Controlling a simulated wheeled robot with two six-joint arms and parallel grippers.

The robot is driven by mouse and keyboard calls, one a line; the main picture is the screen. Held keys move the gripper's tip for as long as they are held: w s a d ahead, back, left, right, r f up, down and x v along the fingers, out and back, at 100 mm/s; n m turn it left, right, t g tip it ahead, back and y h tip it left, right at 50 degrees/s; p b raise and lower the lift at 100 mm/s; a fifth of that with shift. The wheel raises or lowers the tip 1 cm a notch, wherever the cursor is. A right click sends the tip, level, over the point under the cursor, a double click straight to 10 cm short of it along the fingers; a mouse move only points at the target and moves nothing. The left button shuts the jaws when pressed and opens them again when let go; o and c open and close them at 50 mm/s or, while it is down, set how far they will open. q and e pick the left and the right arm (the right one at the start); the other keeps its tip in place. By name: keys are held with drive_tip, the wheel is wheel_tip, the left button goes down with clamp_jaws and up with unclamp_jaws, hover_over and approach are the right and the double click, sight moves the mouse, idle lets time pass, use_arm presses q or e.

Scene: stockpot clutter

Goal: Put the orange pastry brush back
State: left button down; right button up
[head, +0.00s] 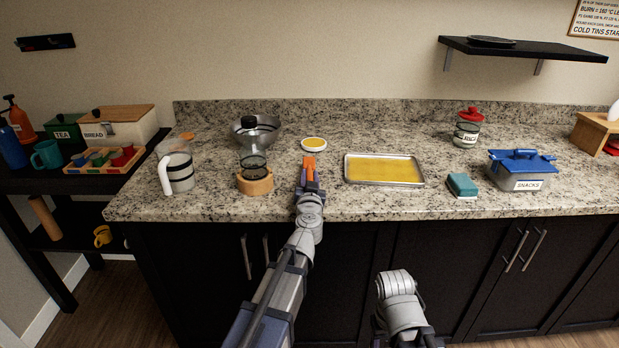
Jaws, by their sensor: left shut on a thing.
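The orange pastry brush (309,166) is in my left gripper (310,182), above the front part of the granite counter. My left gripper is shut on it, and the orange part points away from me toward a small white dish with yellow contents (314,144). I cannot tell whether the brush touches the dish. The lower part of the brush is hidden by the gripper. Part of my right arm shows low in front of the cabinets; its gripper is not visible.
A metal tray with a yellow surface (347,180) lies right of the brush. A glass funnel-topped vessel on a wooden base (255,183) and a clear jug (179,172) stand left. Bare counter lies between.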

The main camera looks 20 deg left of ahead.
use_arm(q)
drive_tip(key=shift+f, duration=0.25)
drive_tip(key=c, duration=0.6)
unclamp_jaws()
drive_tip(key=v, duration=0.8)
